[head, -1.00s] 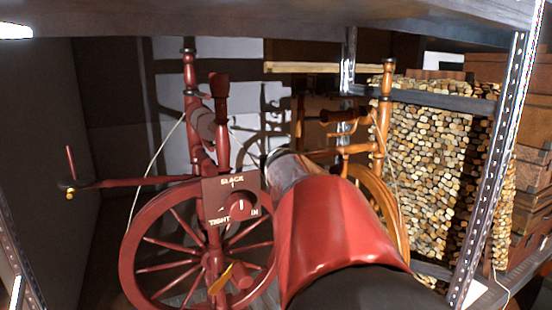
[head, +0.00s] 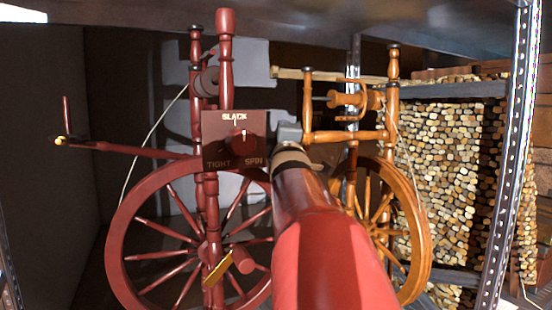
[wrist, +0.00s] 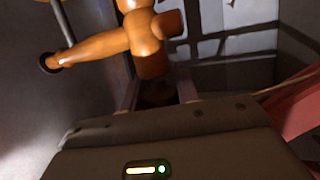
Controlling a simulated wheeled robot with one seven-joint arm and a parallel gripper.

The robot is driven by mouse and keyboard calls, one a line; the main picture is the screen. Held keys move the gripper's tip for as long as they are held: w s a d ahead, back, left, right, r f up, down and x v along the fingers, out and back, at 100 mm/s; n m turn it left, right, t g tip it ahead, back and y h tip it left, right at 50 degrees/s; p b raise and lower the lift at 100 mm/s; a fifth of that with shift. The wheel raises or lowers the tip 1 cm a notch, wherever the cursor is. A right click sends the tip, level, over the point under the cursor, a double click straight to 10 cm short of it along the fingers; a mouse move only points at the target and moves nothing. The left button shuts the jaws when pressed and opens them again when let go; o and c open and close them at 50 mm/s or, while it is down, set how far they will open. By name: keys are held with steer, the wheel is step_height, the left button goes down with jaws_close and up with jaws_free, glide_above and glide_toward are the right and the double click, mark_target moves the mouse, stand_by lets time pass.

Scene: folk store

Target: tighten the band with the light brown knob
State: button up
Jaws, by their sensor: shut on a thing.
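A light brown wooden spinning wheel (head: 395,185) stands behind my arm at centre right. Its turned frame (wrist: 150,45) fills the top of the wrist view, with a side arm reaching left to a dark end. My gripper (wrist: 158,95) is shut around a shaded brown knob (wrist: 156,92) at the near end of this wood. The knob's markings cannot be seen. In the head view my gripper (head: 289,132) is at the left end of the wheel's crossbar (head: 345,137); the held knob is hidden there. The drive band (head: 398,150) is a thin pale line.
A dark red spinning wheel (head: 135,215) stands close on the left, with a panel (head: 215,135) marked SLACK, TIGHT and SPIN and a red knob (head: 240,143). A metal post (head: 505,165) and stacked wood (head: 450,150) are at the right. A shelf (head: 300,25) hangs overhead.

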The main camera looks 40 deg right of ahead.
steer(key=shift+s+r+m+t+h, duration=0.1)
steer(key=shift+m+t+h, duration=0.5)
steer(key=shift+h, duration=0.4)
steer(key=shift+r+m+t+h, duration=0.1)
steer(key=shift+m+t+h, duration=0.5)
steer(key=shift+h, duration=0.4)
steer(key=shift+a+h, duration=0.1)
steer(key=shift+h, duration=0.2)
steer(key=o, duration=1)
steer(key=shift+r, duration=0.1)
steer(key=shift+s, duration=0.1)
steer(key=shift+v, duration=3.9)
steer(key=shift+c, duration=0.2)
